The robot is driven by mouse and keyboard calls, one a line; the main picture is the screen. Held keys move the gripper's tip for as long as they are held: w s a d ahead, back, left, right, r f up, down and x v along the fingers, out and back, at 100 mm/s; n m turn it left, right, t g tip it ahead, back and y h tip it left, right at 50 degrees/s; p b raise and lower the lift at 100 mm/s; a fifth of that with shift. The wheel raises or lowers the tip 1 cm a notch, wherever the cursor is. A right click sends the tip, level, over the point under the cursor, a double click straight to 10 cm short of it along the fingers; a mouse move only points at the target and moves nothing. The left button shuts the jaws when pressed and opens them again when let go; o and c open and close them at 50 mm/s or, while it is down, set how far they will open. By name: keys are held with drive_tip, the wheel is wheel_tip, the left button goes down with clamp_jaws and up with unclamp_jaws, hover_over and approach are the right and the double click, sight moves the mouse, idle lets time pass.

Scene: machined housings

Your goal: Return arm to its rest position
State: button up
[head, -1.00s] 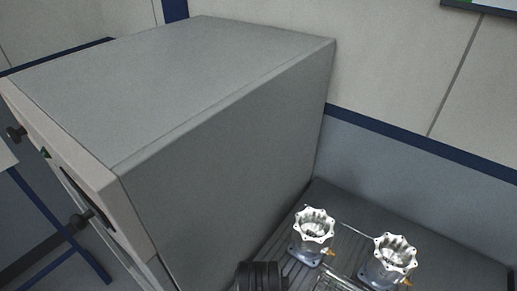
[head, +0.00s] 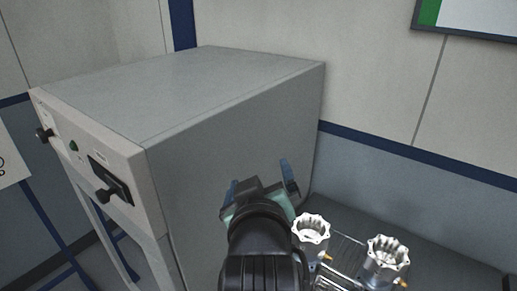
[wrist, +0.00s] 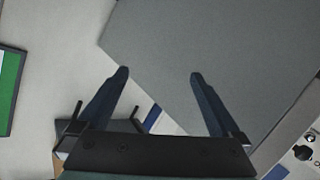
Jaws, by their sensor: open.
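My gripper (head: 259,176) is raised in front of the side of a large grey cabinet (head: 225,135) in the head view. Its two blue-black fingers stand apart with nothing between them. In the wrist view my gripper (wrist: 158,76) also shows open and empty, with the grey cabinet (wrist: 220,50) beyond its fingertips. My black wrist covers the lower middle of the head view.
The cabinet front has knobs and a dark panel (head: 110,180). A framed board (head: 470,18) hangs on the wall.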

drive_tip(key=s+r+m+t, duration=0.1)
drive_tip(key=s+r+t, duration=0.3)
drive_tip(key=r, duration=0.5)
drive_tip(key=s+r+m+t+b, duration=0.1)
drive_tip(key=s+r+t, duration=0.3)
drive_tip(key=r, duration=0.5)
drive_tip(key=s+r+m+t+b, duration=0.1)
drive_tip(key=s+r+m+t, duration=0.2)
drive_tip(key=s+r, duration=0.3)
wheel_tip(320, 180, up, 4)
drive_tip(key=shift+r+t, duration=0.1)
drive_tip(key=shift+t, duration=0.6)
drive_tip(key=shift+s+a, duration=0.1)
